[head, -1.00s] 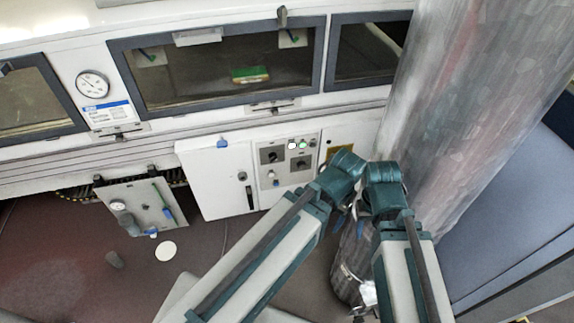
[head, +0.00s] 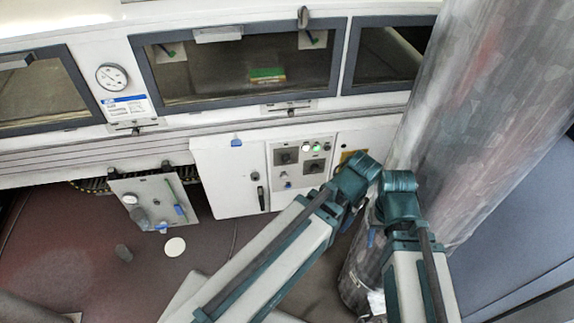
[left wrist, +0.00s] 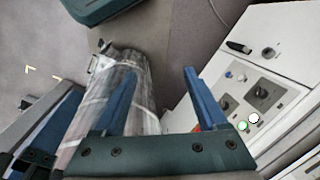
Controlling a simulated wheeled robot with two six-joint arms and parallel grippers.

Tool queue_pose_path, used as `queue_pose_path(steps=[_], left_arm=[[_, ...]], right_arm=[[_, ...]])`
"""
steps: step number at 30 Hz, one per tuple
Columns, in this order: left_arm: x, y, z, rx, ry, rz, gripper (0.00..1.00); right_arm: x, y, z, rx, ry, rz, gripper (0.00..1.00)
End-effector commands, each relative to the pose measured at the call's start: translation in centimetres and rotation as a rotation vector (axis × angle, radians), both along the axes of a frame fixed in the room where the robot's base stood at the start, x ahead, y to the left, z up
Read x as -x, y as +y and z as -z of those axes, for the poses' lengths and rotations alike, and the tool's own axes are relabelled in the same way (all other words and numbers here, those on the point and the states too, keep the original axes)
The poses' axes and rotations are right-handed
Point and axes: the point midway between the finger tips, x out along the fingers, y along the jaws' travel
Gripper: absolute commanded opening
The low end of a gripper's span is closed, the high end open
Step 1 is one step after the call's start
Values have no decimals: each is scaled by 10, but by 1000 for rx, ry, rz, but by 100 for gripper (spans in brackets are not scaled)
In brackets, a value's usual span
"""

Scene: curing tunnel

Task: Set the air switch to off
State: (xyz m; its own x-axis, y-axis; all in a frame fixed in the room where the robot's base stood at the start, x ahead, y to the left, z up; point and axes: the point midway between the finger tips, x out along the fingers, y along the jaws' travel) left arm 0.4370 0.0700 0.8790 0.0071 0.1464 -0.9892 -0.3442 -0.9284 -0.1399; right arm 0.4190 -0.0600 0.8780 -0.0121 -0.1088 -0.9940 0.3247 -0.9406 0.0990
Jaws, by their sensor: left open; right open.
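The control panel (head: 301,165) is on the white cabinet, with black rotary switches (head: 286,156) and a second one (head: 313,167), a white and a green lamp, and small knobs below. Its labels are too small to read, so I cannot tell which switch is the air switch. The panel also shows at the right of the left wrist view (left wrist: 243,97). My left gripper (left wrist: 163,72) is open and empty, its blue fingers apart and to the left of the panel. My right gripper (head: 371,237) is mostly hidden between my arms, below and right of the panel, touching nothing that I can see.
A large silver duct (head: 470,120) rises at the right, close to my arms. A grey plate with a gauge and a blue-handled valve (head: 155,201) hangs at the lower left. The cabinet (head: 226,180) has a black handle. Tunnel windows (head: 200,75) run above.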

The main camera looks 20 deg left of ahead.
Motion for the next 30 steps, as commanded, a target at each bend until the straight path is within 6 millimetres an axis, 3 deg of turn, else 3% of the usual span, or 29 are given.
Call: queue_pose_path(steps=[1, 3, 12, 21, 30], left_arm=[[-7, 8, 24, -31, -22, 16, 75], [-19, 24, 46, -93, -61, 52, 75], [-70, 99, 114, -435, -205, 261, 75], [-111, 158, 155, -818, -254, 488, 75], [-142, 191, 184, -1223, -194, 721, 75]], right_arm=[[0, 0, 25, 0, 0, 0, 50], [-1, 0, 50, 0, -1, 0, 50], [-3, 0, 153, 0, -3, 0, 50], [-4, 0, 253, 0, -5, -1, 50], [-6, 0, 353, 1, -6, -2, 50]])
